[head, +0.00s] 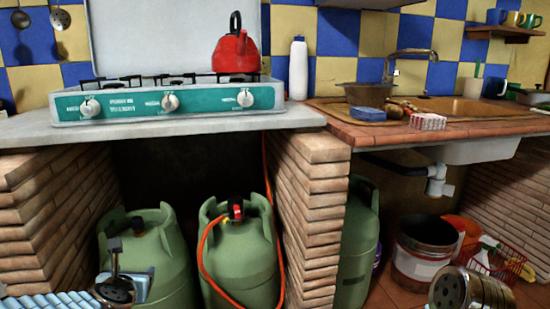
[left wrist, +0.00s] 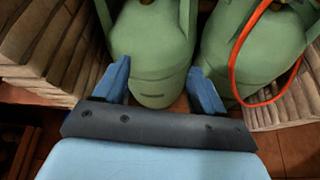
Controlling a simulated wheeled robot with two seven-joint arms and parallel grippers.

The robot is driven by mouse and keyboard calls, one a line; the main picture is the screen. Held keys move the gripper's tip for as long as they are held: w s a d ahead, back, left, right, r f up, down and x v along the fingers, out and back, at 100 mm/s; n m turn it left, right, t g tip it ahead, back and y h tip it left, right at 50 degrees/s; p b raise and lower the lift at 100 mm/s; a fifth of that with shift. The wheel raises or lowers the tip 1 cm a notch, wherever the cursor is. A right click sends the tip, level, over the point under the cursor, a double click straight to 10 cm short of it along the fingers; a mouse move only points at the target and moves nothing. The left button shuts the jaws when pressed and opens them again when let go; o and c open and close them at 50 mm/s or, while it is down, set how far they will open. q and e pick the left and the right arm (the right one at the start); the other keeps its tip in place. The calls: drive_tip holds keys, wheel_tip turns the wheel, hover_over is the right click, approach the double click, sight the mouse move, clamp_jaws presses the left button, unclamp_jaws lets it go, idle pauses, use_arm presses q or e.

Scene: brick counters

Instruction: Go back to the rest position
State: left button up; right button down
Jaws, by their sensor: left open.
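My left gripper (head: 133,265) is low at the left in the head view, in front of the left green gas cylinder. In the left wrist view its two blue fingers (left wrist: 160,85) are spread apart with nothing held between them. The left gas cylinder (left wrist: 152,45) shows beyond and between the fingers; I cannot tell whether they touch it. In the head view this cylinder (head: 165,250) is partly hidden by my arm. My right gripper is not in view; only part of what looks like my right arm shows at the lower right.
A second gas cylinder (head: 240,260) with a red-orange hose stands to the right. Brick pillars (head: 308,220) flank the opening. Above are a stove (head: 170,103) with a red kettle (head: 236,52) and a tiled counter (head: 440,130). Buckets (head: 424,250) stand under the sink.

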use_arm(q)
drive_tip(key=s+d+f+m+g+h+p, duration=0.25)
drive_tip(key=d+f+m, duration=0.25)
drive_tip(key=f+m, duration=0.4)
drive_tip(key=s+d+f+m+g+h+p, duration=0.1)
drive_tip(key=d+f+m+g+h+p, duration=0.15)
drive_tip(key=d+f+m, duration=0.5)
drive_tip(key=s+d+f+m+g+h+p, duration=0.1)
drive_tip(key=s+d+f+m+g+p, duration=0.1)
drive_tip(key=s+f+m, duration=0.4)
drive_tip(key=s+d+f+m+g+h+p, duration=0.2)
drive_tip(key=s+d+f+m+g, duration=0.2)
drive_tip(key=s+m, duration=0.6)
wheel_tip(320, 180, down, 3)
drive_tip(key=d+m, duration=0.1)
drive_tip(key=m, duration=0.1)
drive_tip(key=shift+d+m+p, duration=0.35)
drive_tip(key=shift+p, duration=0.05)
drive_tip(key=shift+r, duration=0.15)
